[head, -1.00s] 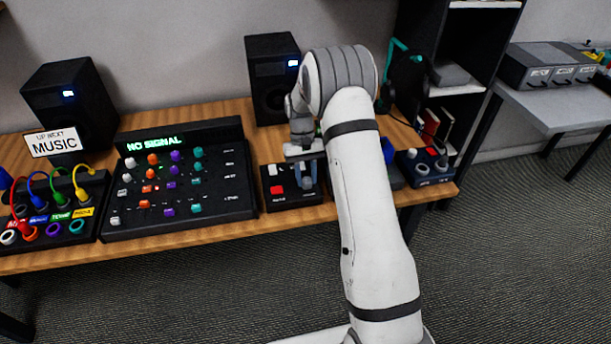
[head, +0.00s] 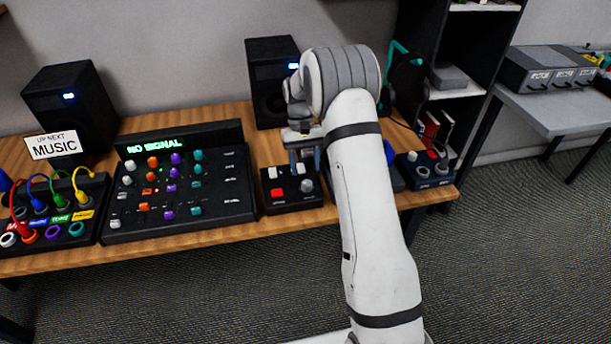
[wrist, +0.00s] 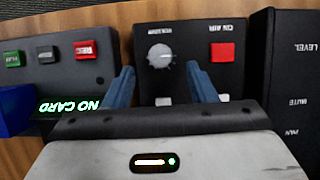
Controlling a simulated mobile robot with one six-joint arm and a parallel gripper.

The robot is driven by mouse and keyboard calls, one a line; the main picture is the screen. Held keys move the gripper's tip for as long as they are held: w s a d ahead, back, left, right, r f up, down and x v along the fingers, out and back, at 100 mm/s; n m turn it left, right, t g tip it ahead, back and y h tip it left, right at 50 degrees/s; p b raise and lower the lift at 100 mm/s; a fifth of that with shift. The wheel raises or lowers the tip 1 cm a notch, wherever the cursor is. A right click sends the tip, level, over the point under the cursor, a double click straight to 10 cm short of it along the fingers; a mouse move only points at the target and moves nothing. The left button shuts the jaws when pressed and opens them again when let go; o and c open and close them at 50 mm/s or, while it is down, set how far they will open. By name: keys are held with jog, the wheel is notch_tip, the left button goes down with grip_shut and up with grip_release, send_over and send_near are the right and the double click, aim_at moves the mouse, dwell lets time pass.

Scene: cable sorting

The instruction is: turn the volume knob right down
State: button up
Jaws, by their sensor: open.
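The volume knob (wrist: 160,57) is a round grey knob on a small black box (wrist: 188,80), with its label above it in the wrist view. In the head view the knob (head: 306,186) sits at the box's front right. Its pointer setting is too small to read. My gripper (wrist: 159,70) is open and empty, its two blue fingers apart on either side of the knob in the wrist view. In the head view my gripper (head: 304,160) hangs above and behind the knob, clear of it.
A red button (wrist: 222,52) is beside the knob on the same box. The mixer (head: 180,185) showing "NO SIGNAL" stands to the left in the head view. A speaker (head: 262,85) stands behind. A box with green and red buttons (wrist: 55,60) shows left in the wrist view.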

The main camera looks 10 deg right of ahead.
jog(key=v, duration=0.3)
dwell(0.5)
jog(key=s+r+t, duration=0.3)
jog(key=s+r, duration=1.1)
jog(key=s+t, duration=0.4)
jog(key=s, duration=1.4)
jog(key=shift+r, duration=0.25)
